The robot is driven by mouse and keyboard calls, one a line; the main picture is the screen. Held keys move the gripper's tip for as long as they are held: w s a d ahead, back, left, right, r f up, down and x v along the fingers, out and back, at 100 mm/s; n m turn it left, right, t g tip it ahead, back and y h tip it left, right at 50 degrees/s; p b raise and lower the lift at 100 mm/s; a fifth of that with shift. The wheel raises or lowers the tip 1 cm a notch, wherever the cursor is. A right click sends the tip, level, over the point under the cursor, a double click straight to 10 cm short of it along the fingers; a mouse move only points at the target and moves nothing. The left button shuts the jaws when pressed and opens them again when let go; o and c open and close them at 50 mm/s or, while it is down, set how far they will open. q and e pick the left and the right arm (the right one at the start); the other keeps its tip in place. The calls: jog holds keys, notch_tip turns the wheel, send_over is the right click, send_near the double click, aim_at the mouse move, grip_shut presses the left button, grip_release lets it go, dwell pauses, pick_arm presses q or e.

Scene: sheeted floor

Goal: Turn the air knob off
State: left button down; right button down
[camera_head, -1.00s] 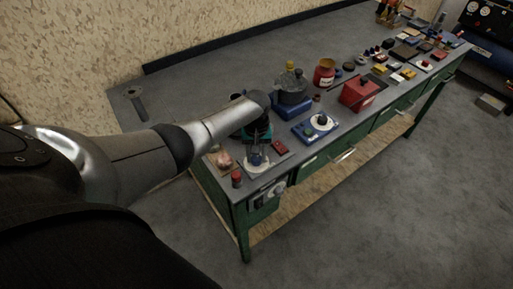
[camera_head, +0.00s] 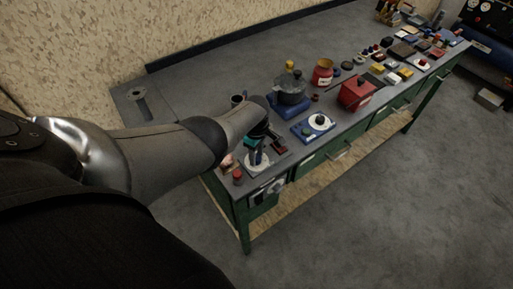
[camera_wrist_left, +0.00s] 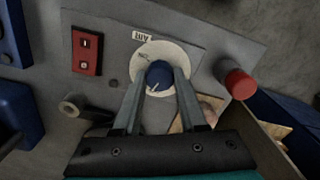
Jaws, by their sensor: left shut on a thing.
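The air knob (camera_wrist_left: 159,75) is a blue knob on a white round dial (camera_wrist_left: 181,57) with an "AIR" label above it in the left wrist view. My left gripper (camera_wrist_left: 160,82) has its two fingers on either side of the knob and is shut on it. In the head view my left gripper (camera_head: 257,150) is over the near left end of the bench, and the white dial (camera_head: 259,166) shows partly below it. My right gripper is in neither view.
A red switch (camera_wrist_left: 87,52) and a red cylinder (camera_wrist_left: 239,84) flank the dial. Another dial on a blue base (camera_head: 306,133), a glass pot (camera_head: 290,90) and a red box (camera_head: 357,92) stand farther along the bench.

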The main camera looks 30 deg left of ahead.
pick_arm(q)
jog(key=shift+a+n, duration=0.15)
jog(key=shift+n, duration=1.45)
jog(key=shift+c, duration=2.2)
grip_release()
jog(key=shift+r+p, duration=0.1)
jog(key=shift+p, duration=0.2)
notch_tip(320, 180, up, 6)
jog(key=p, duration=0.5)
jog(key=shift+b, duration=0.3)
notch_tip(320, 180, up, 9)
